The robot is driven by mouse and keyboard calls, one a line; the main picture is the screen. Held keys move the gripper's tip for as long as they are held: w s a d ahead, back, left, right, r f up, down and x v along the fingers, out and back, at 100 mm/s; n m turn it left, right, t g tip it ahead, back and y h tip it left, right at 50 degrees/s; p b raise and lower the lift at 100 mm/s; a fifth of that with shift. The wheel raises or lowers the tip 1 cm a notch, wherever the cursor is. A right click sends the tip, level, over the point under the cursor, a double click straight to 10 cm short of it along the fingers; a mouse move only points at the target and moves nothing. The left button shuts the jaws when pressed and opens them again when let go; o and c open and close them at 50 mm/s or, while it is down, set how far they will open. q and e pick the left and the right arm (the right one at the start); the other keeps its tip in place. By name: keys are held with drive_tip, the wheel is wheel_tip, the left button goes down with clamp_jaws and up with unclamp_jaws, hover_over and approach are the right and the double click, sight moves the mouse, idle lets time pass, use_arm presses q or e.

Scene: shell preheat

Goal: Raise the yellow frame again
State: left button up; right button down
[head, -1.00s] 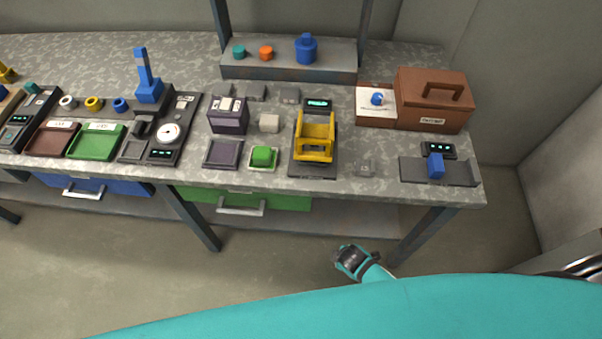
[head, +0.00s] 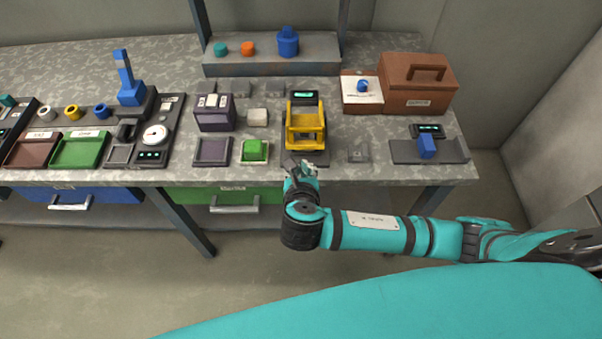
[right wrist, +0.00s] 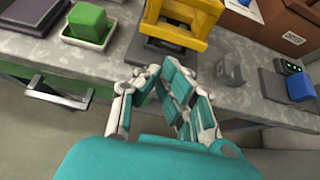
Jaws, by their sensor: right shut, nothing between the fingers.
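The yellow frame (head: 305,124) stands on a dark base plate near the front edge of the workbench, with a small lit display (head: 303,97) behind it. Its lower part also shows at the top of the right wrist view (right wrist: 172,36). My right gripper (head: 300,168) is just in front of the frame's base at the bench edge. In the right wrist view my right gripper (right wrist: 160,72) has its fingertips drawn together, with nothing held. It appears apart from the frame. My left gripper is in neither view.
A green block (head: 255,150) on a small tray stands left of the frame. A small grey block (head: 358,153) is to its right. Further right are a blue block (head: 427,147) on a dark fixture and a brown box (head: 418,85). A shelf (head: 270,66) stands behind.

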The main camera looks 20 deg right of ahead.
drive_tip(key=x, duration=0.6)
